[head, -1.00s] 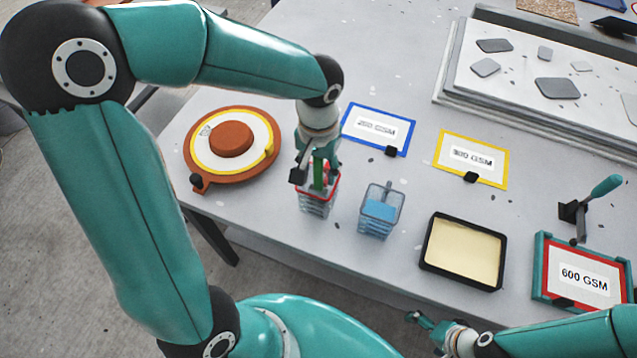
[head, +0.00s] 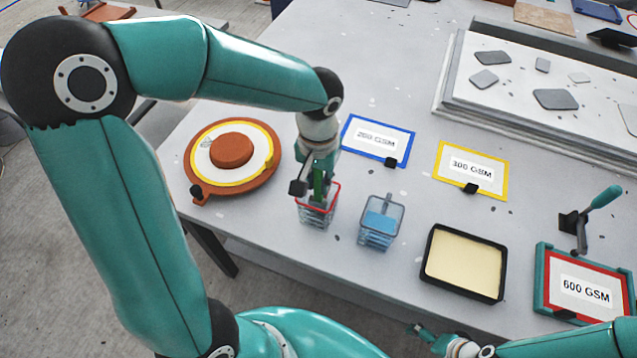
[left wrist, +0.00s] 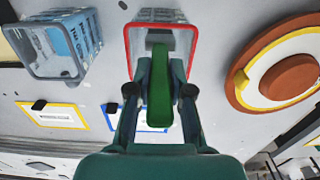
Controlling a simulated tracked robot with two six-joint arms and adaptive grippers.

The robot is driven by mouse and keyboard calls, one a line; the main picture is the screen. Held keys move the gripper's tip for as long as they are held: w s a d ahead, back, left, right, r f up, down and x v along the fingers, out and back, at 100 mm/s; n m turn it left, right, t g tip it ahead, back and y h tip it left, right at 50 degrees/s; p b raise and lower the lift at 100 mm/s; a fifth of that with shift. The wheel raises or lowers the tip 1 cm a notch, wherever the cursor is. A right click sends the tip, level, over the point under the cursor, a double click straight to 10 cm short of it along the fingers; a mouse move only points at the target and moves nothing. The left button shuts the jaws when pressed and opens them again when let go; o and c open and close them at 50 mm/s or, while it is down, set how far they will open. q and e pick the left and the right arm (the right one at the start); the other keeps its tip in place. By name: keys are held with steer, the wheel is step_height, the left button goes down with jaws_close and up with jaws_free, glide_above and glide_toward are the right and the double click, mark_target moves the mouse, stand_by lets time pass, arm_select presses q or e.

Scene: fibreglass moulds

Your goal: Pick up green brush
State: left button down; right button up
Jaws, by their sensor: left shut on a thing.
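The green brush (head: 319,186) is held between the fingers of my left gripper (head: 316,178), which is shut on it. The brush is over a clear, ribbed cup with a red rim (head: 331,211). In the left wrist view the green brush (left wrist: 157,90) runs between the two fingers of the left gripper (left wrist: 160,72), and its far end overlaps the opening of the red-rimmed cup (left wrist: 185,42). How deep its lower end sits in the cup is hidden. My right gripper (head: 425,330) is at the bottom edge, small and unclear.
A clear cup with blue contents (head: 381,222) stands right of the red-rimmed cup. An orange round mould (head: 268,180) lies left. A black tray (head: 463,262), blue-framed card (head: 377,139) and yellow-framed card (head: 471,170) lie right. Bare tabletop separates them.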

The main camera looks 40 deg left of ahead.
arm_select(q)
step_height(320, 180, up, 20)
stand_by(0.6)
steer(key=shift+f, duration=0.1)
steer(key=shift+s, duration=0.1)
stand_by(3.3)
